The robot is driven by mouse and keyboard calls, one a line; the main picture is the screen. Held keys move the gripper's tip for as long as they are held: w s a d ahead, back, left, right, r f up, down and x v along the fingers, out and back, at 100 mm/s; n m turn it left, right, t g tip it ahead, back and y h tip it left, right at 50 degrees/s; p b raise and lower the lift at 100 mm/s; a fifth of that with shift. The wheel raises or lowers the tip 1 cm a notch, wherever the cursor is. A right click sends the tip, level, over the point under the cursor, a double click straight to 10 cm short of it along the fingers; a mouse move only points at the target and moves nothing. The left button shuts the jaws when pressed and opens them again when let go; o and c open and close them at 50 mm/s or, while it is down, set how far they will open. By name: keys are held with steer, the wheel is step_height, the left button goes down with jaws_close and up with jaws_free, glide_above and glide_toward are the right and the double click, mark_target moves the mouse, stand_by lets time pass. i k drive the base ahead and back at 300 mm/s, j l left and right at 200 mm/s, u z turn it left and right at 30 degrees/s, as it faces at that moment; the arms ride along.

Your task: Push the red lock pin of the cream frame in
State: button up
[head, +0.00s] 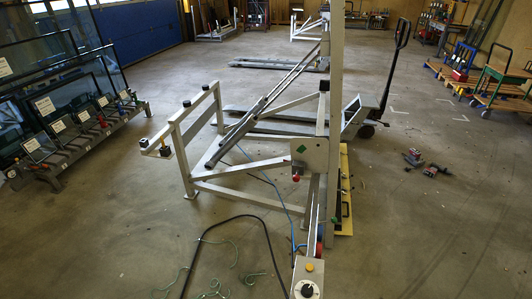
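The cream frame (250,199) stands in the middle of the head view, with an upright post and slanting bars. A plate with a green mark (302,151) sits on its near side by the post. A small red knob (296,178), which looks like the red lock pin, shows at the lower edge of this plate. It is too small to tell how far it sticks out. My gripper is not in view.
A control box with a yellow button and black dial (307,282) is at the bottom. A black hose (265,226) and green cords (214,288) lie on the floor. A pallet jack (360,115) stands behind the frame. The floor at right is mostly clear, with small tools (414,157).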

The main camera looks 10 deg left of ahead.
mark_target(296, 178)
steer(key=i+j, duration=1.15)
steer(key=j, duration=0.15)
